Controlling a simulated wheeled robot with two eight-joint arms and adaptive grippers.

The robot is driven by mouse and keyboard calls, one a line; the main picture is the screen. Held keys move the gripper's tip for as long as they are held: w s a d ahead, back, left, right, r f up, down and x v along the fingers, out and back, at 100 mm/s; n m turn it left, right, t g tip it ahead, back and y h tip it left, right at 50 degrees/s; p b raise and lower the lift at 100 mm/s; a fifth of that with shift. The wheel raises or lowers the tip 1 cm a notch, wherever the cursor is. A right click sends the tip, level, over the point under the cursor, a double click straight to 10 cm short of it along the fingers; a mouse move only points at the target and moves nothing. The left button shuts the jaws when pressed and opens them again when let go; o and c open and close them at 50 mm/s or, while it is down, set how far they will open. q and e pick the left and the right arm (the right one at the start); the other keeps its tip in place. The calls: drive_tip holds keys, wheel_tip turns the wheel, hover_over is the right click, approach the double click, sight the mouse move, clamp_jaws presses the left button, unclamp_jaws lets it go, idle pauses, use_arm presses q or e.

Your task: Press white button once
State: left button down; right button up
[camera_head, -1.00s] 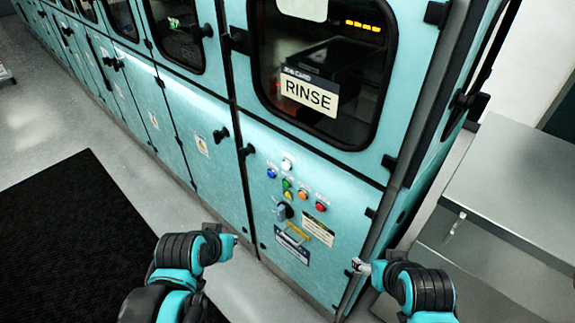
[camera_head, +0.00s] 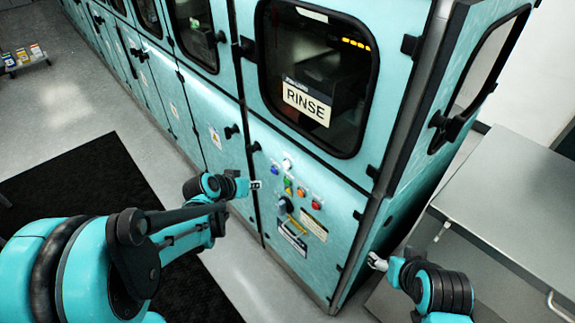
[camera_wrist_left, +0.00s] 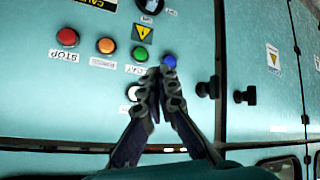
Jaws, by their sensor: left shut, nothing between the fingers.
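The white button (camera_head: 287,164) sits at the top of the button group on the teal cabinet panel, under the RINSE window. In the left wrist view the white button (camera_wrist_left: 133,93) is partly hidden behind the gripper fingers. My left gripper (camera_head: 257,184) is shut and empty, to the left of the buttons in the head view. In the left wrist view the left gripper (camera_wrist_left: 161,74) has its fingertips together, close beside the white button and overlapping the view near the blue button (camera_wrist_left: 169,62). Contact cannot be told. My right gripper (camera_head: 376,261) hangs near the cabinet's right corner, too small to read.
Green (camera_head: 288,181), orange (camera_head: 301,193) and red (camera_head: 316,205) buttons lie close by. A dark rotary knob (camera_head: 285,205) is below them. Black door latches stick out left of the panel. A grey metal table (camera_head: 510,200) stands at the right.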

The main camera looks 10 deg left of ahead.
sight(287, 165)
use_arm(q)
drive_tip(key=w+d, duration=0.5)
drive_tip(key=w, duration=0.2)
drive_tip(key=shift+d, duration=0.2)
idle(0.4)
drive_tip(key=shift+d, duration=0.1)
idle(1.3)
drive_tip(key=shift+w+d, duration=0.15)
drive_tip(key=shift+w, duration=0.15)
drive_tip(key=shift+w+d+b, duration=0.3)
drive_tip(key=shift+w, duration=0.05)
idle(0.7)
drive_tip(key=shift+s+a, duration=0.55)
drive_tip(key=shift+s, duration=0.1)
idle(0.3)
